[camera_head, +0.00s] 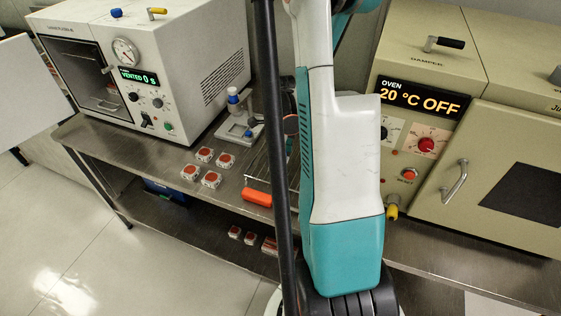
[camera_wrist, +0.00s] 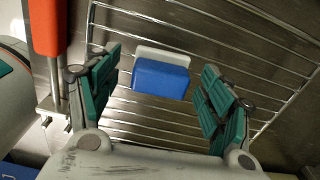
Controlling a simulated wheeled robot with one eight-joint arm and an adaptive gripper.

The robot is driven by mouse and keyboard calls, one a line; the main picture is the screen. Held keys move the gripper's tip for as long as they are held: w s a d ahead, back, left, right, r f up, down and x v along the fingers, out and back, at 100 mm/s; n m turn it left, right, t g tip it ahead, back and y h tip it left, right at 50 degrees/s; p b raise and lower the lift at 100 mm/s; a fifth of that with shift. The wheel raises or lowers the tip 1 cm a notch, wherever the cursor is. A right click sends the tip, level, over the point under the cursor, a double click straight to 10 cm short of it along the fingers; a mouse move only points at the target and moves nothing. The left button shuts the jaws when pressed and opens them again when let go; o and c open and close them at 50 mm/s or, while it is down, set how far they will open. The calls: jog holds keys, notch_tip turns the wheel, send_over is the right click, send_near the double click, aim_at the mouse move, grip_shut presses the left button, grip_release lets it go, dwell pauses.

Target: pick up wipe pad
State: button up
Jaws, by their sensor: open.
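A small pad, blue with a pale white strip along its far side, is the likely wipe pad (camera_wrist: 160,79). It sits on a wire rack (camera_wrist: 185,20) in the wrist view. My gripper (camera_wrist: 160,66) is open, with one green-padded finger to the left of the pad and one to the right. Clear gaps show on both sides, and neither finger appears to touch it. How far the fingertips are above the pad is hard to tell. In the head view my arm hides the pad and the gripper.
Several red-and-white pieces (camera_head: 205,154) lie left of the rack. A vacuum chamber (camera_head: 150,70) stands on the left, an oven (camera_head: 470,120) on the right.

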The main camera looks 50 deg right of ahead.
jog(key=c, duration=1.2)
notch_tip(320, 180, up, 20)
jog(key=p, duration=0.6)
